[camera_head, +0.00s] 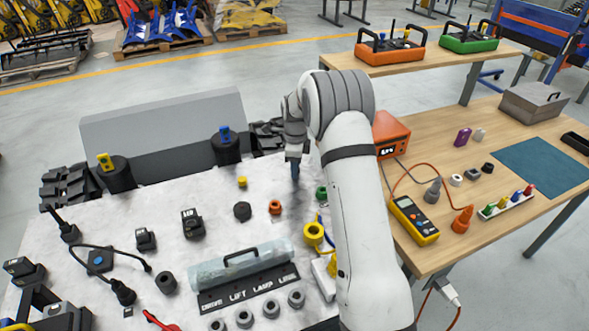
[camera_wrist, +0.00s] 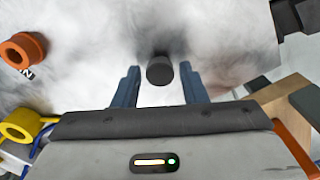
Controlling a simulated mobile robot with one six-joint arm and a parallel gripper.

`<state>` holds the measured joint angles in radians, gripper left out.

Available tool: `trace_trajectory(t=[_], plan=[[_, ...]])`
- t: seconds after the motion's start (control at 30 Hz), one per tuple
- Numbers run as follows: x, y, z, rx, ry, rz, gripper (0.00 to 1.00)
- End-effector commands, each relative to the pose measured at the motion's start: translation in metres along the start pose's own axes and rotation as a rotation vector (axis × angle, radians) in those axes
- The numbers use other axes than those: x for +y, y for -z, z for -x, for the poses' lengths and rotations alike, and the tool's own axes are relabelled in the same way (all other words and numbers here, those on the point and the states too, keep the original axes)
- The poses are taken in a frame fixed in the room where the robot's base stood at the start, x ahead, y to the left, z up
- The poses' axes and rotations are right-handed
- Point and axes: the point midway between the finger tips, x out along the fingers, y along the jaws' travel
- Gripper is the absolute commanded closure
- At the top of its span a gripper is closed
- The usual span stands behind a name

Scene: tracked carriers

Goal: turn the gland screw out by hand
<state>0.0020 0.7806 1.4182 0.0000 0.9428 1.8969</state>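My gripper (camera_head: 295,172) points down over the pale panel at its upper right part. In the wrist view its two blue fingers (camera_wrist: 160,90) stand wide apart. A short dark round piece (camera_wrist: 159,69) shows between the fingertips, with a gap on both sides; it may be the gland screw, but no label confirms this. In the head view my gripper and arm hide that spot. An orange ring-shaped fitting (camera_head: 275,207) stands on the panel to the left of my gripper, and it also shows in the wrist view (camera_wrist: 24,50). A green fitting (camera_head: 321,193) stands close to my arm.
A yellow ring (camera_head: 313,233) and a dark nut-like piece (camera_head: 242,211) stand nearby on the panel. Black posts (camera_head: 226,148) rise behind. A wooden bench with a multimeter (camera_head: 414,220) is at the right.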

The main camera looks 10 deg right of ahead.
Motion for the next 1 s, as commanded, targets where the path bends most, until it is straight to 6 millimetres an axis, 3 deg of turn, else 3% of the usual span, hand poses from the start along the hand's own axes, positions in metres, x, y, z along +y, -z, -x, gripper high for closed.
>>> trace_trajectory(t=[0.33,0.47,1.0], plan=[[0.0000,0.0000,0.0000,0.000,0.000,0.001,0.90],[0.0000,0.0000,0.0000,0.000,0.000,0.038,0.90],[0.0000,0.0000,-0.0001,0.000,0.000,0.736,0.90]])
